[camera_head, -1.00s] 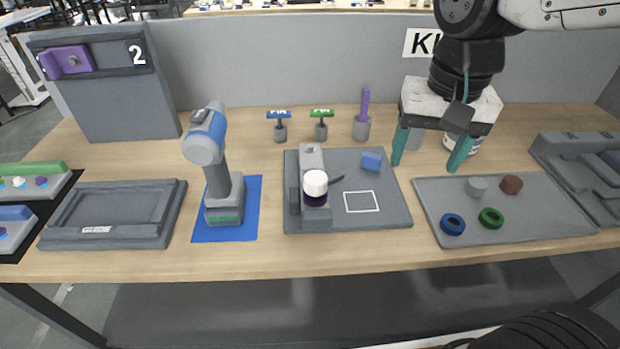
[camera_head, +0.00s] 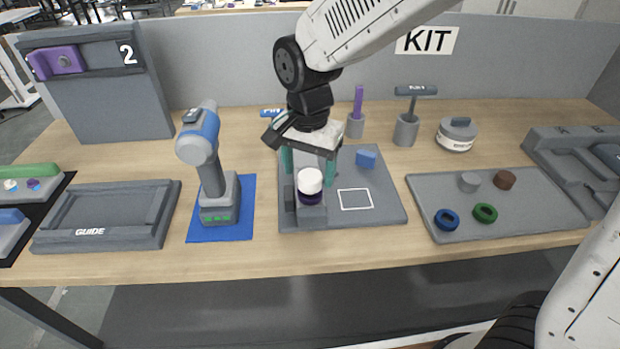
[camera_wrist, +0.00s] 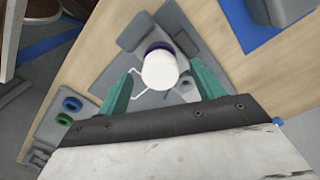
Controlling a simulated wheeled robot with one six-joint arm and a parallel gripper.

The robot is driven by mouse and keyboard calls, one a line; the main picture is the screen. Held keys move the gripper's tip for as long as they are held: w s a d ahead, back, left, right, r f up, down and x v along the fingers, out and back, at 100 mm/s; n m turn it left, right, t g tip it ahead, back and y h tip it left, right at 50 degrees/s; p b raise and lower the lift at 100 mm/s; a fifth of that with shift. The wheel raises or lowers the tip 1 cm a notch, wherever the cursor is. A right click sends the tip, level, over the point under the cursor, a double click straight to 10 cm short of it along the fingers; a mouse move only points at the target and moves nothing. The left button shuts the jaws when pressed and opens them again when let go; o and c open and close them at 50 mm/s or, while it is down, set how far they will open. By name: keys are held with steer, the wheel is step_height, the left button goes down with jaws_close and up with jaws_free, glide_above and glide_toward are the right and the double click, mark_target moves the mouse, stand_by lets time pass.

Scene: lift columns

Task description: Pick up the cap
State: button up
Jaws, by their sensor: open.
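A white cylindrical cap (camera_head: 310,181) sits upright on a dark purple body (camera_head: 311,198) in the grey fixture (camera_head: 375,212) at mid table. The cap (camera_wrist: 160,71) also shows in the wrist view, with the purple rim (camera_wrist: 158,46) just beyond it. My gripper (camera_head: 309,172) is open and empty over the fixture. In the head view its teal fingers show to the left and right of the cap. In the wrist view the cap lies between the fingers, with gaps on both sides. I cannot tell how far the fingertips are above it.
A blue block (camera_head: 366,158) lies on the fixture board. A blue-grey drill (camera_head: 212,165) stands to the left on a blue mat (camera_head: 247,222). Several round pieces lie on the grey tray (camera_head: 540,225) at right. Upright tools, including a purple-handled one (camera_head: 358,102), stand behind.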

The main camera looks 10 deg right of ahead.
steer(key=shift+f, duration=0.95)
steer(key=shift+c, duration=0.2)
steer(key=c, duration=1.1)
steer(key=shift+r, duration=0.1)
steer(key=shift+r, duration=0.5)
steer(key=r, duration=0.1)
steer(key=s+r, duration=0.1)
steer(key=shift+d+r, duration=0.1)
steer(key=shift+r, duration=0.2)
steer(key=s, duration=0.5)
steer(key=s+d+r, duration=0.1)
steer(key=s, duration=0.4)
steer(key=s+d, duration=0.1)
steer(key=s, duration=0.4)
steer(key=shift+r, duration=0.25)
